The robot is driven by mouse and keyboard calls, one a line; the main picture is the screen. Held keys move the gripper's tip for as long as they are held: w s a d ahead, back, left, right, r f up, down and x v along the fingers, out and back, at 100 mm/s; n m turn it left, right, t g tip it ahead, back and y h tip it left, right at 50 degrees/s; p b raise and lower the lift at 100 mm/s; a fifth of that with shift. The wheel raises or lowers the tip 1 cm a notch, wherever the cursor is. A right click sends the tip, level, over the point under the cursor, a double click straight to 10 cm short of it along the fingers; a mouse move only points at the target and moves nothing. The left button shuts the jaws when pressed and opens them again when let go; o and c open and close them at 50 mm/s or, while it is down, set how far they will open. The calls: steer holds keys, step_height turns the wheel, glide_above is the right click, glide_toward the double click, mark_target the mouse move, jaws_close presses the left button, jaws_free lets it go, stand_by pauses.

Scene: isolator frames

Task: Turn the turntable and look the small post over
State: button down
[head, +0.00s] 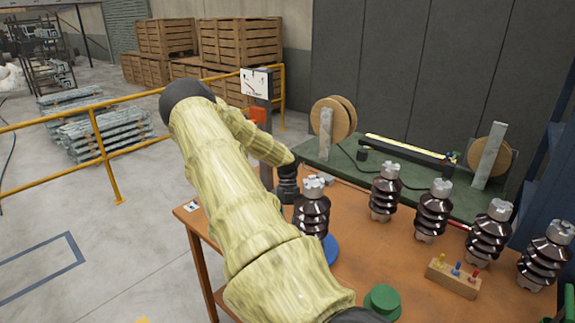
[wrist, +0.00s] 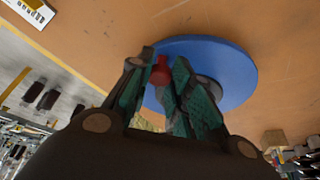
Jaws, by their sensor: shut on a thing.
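A blue turntable (head: 331,248) lies on the orange-brown table and shows as a blue disc in the wrist view (wrist: 232,62). A dark brown ribbed post (head: 312,212) with a grey metal top stands upright at the turntable, hiding much of it in the head view. In the wrist view my gripper (wrist: 164,70) has its green-padded fingers closed around a small red peg (wrist: 160,70) near the disc's edge. In the head view my gripper (head: 288,184) is left of the post, its fingertips hard to make out. A grey round part (wrist: 209,87) on the disc is partly hidden by a finger.
Several similar brown posts (head: 433,211) stand in a row to the right. A wooden block with coloured pegs (head: 454,278) and a green round object (head: 382,302) are near the front. A green bench (head: 345,180) with wooden spools runs behind. A yellow railing (head: 98,150) is left.

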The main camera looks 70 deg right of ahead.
steer(key=shift+s+a+f, duration=0.1)
steer(key=shift+s+f, duration=0.05)
steer(key=shift+s, duration=0.15)
steer(key=c, duration=1.3)
jaws_free()
steer(key=shift+s, duration=0.1)
steer(key=shift+w, duration=0.3)
steer(key=shift+d+r, duration=0.2)
steer(key=shift+r, duration=0.05)
steer(key=v, duration=1.1)
steer(key=shift+d+r, duration=0.15)
steer(key=shift+r, duration=0.1)
